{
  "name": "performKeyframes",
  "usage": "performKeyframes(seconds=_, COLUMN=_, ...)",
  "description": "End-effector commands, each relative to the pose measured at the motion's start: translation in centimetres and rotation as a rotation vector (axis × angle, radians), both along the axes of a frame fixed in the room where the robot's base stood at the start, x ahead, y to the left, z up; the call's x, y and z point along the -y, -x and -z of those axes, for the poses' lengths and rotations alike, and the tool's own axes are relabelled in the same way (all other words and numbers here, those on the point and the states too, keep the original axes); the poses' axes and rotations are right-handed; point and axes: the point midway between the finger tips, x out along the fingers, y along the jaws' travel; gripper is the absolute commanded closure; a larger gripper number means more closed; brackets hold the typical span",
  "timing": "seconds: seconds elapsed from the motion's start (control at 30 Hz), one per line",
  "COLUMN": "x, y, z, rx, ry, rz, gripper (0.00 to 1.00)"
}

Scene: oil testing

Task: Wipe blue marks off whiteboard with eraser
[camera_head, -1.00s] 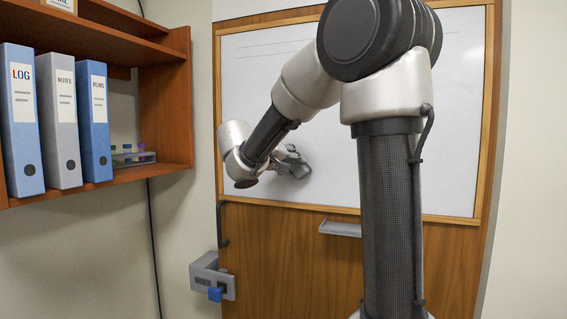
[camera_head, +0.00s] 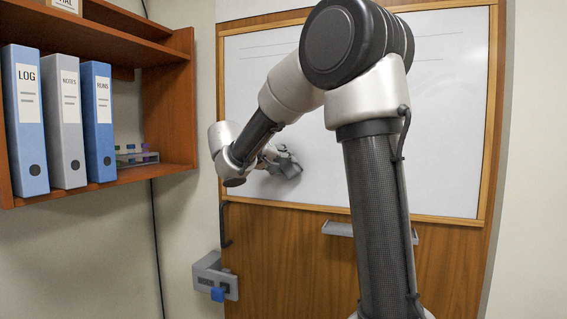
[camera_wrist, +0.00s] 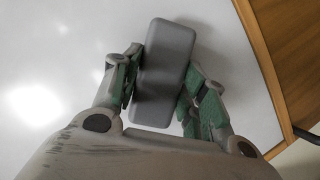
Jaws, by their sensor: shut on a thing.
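The whiteboard (camera_head: 440,110) hangs on a wooden panel in a light wood frame. Thin grey lines show near its top, and I see no blue marks on the parts in view; my arm hides part of the board. My gripper (camera_head: 284,164) is at the lower left of the board. In the wrist view my gripper (camera_wrist: 165,95) is shut on the grey eraser (camera_wrist: 166,62), with a green-padded finger on each side. The eraser lies at or very near the white surface (camera_wrist: 60,60); I cannot tell if it touches.
The board's wooden frame edge (camera_wrist: 262,60) is close to the right of the eraser in the wrist view. A small ledge (camera_head: 338,229) sits below the board. A shelf (camera_head: 100,192) with binders stands left.

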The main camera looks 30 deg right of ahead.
Motion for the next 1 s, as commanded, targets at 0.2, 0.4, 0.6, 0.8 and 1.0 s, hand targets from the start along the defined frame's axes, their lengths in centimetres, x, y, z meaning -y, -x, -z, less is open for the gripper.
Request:
performKeyframes(seconds=0.2, x=-1.6, y=1.1, z=-0.1, rx=0.001, ry=0.000, rz=-0.004, gripper=0.84)
performKeyframes(seconds=0.4, x=-3.3, y=2.5, z=0.0, rx=0.000, ry=0.000, rz=-0.003, gripper=0.84)
performKeyframes(seconds=0.6, x=-4.6, y=3.5, z=0.0, rx=0.000, ry=0.000, rz=-0.001, gripper=0.84)
performKeyframes(seconds=0.8, x=-4.7, y=3.7, z=0.0, rx=0.000, ry=-0.001, rz=-0.001, gripper=0.84)
performKeyframes(seconds=1.0, x=-4.8, y=3.8, z=0.0, rx=0.000, ry=-0.001, rz=-0.001, gripper=0.84)
